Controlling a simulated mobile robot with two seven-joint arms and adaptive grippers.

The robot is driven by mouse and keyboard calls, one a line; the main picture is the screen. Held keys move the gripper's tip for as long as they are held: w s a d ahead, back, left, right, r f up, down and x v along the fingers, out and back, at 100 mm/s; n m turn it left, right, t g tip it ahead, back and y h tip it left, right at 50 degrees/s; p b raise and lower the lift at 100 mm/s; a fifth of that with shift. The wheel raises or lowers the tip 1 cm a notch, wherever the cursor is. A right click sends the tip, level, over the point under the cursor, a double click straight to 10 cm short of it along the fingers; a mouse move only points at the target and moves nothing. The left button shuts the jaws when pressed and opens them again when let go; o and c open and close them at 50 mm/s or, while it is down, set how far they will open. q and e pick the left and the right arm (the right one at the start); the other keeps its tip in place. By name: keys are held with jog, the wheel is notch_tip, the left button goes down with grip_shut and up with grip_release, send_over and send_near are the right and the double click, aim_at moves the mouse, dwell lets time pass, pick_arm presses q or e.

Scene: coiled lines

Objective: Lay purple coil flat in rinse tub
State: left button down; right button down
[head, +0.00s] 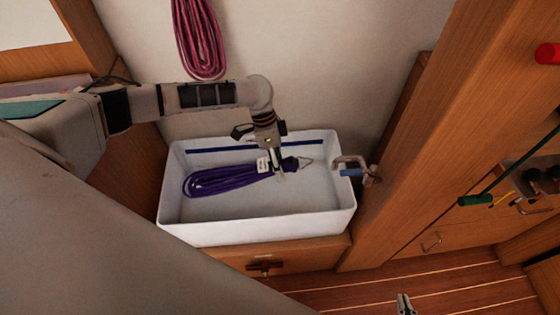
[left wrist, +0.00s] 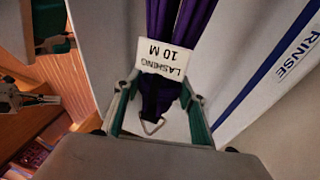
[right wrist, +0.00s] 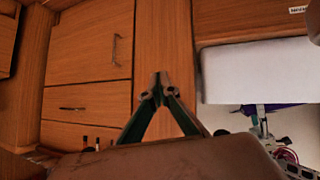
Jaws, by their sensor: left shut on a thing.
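The purple coil (head: 225,180) is a long looped bundle, within the outline of the white rinse tub (head: 250,235). My left gripper (head: 280,172) is shut on its right end, beside a white tag. In the right wrist view the coil (right wrist: 285,106) shows just past the tub's rim. I cannot tell whether it touches the tub floor. My right gripper (right wrist: 158,82) is shut and empty, fingertips together.
A pink coil (head: 201,40) hangs on the wall behind the tub. A metal clamp (head: 355,168) with a blue part is at the tub's right rim. A wooden post (head: 430,130) stands right of the tub. Tools with green and red handles hang further right.

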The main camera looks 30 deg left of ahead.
pick_arm(q)
notch_tip(320, 180, down, 9)
jog(key=b, duration=0.3)
dwell(0.7)
jog(key=shift+r, duration=0.1)
jog(key=c, duration=1.2)
grip_release()
jog(key=shift+o, duration=0.2)
jog(key=shift+v, duration=3.7)
